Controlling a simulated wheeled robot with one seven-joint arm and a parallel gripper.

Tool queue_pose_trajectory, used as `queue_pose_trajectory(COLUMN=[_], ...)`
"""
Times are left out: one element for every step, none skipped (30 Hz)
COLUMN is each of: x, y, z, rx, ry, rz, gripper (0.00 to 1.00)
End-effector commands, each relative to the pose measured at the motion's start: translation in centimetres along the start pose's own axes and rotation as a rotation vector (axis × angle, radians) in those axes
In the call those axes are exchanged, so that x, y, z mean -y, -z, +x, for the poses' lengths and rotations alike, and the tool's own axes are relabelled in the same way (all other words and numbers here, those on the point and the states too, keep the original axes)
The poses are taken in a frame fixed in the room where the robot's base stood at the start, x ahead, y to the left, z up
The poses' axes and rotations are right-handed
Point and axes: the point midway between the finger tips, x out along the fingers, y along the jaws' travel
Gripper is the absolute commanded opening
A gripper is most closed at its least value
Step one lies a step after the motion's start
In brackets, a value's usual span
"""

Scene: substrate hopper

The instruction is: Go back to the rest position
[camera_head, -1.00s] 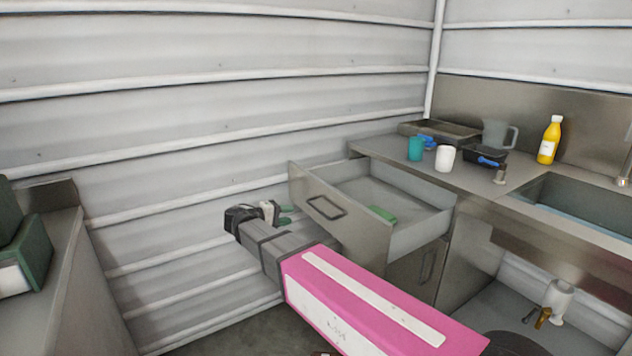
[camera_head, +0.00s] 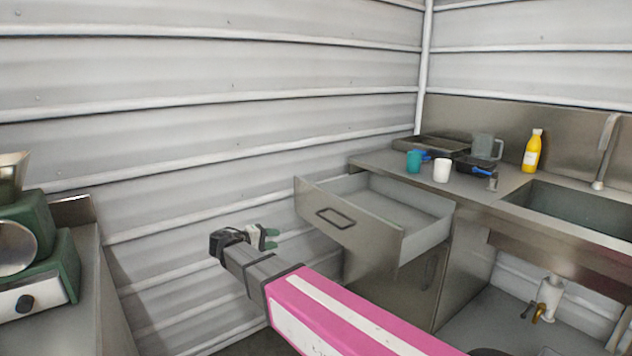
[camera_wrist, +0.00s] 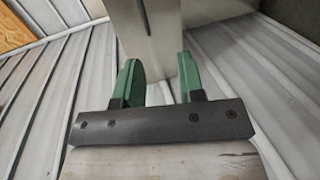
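My gripper (camera_head: 268,238) is at the end of my arm, left of the pulled-out drawer (camera_head: 352,238) in the head view and apart from it. In the wrist view, its two green fingers (camera_wrist: 159,80) stand apart with nothing held between them. A grey metal surface shows beyond the fingers. The drawer is open, with a handle on its front, and the part of its inside that I can see looks empty.
A steel counter (camera_head: 385,161) holds a teal cup (camera_head: 413,161), a white cup (camera_head: 441,170), a pitcher (camera_head: 484,147) and a yellow bottle (camera_head: 532,151), beside a sink (camera_head: 570,208). A green machine (camera_head: 60,265) stands on a counter at the left. A corrugated wall is behind.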

Motion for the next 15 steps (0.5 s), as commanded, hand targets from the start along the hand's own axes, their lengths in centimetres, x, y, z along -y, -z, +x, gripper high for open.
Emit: queue_pose_trajectory(x=[0.2, 0.3, 0.5, 0.6, 0.8, 1.0, 1.2, 1.4, 1.6, 1.9, 2.1, 2.5, 2.7, 3.0, 3.4], y=[-0.4, -0.5, -0.8, -1.0, -1.2, -1.4, -1.7, -2.0, -2.3, -2.6, -3.0, -3.5, -3.9, -4.3, -4.9], z=[0.6, 0.9, 1.4, 1.8, 2.2, 2.7, 3.2, 3.7, 4.3, 4.9, 5.4, 6.2, 6.8, 7.4, 8.3], rx=[0.006, 0.010, 0.015, 0.020, 0.024, 0.029, 0.035, 0.040, 0.047, 0.052, 0.059, 0.069, 0.075, 0.083, 0.093], ry=[0.013, 0.021, 0.033, 0.042, 0.053, 0.067, 0.079, 0.093, 0.111, 0.126, 0.141, 0.164, 0.181, 0.201, 0.229], rz=[-0.002, -0.004, -0.005, -0.006, -0.008, -0.009, -0.010, -0.011, -0.013, -0.014, -0.015, -0.015, -0.016, -0.016, -0.016], gripper=[0.36, 0.36, 0.36, 0.36, 0.36, 0.36, 0.36, 0.36, 0.36, 0.36, 0.36, 0.36, 0.36, 0.36, 0.36])
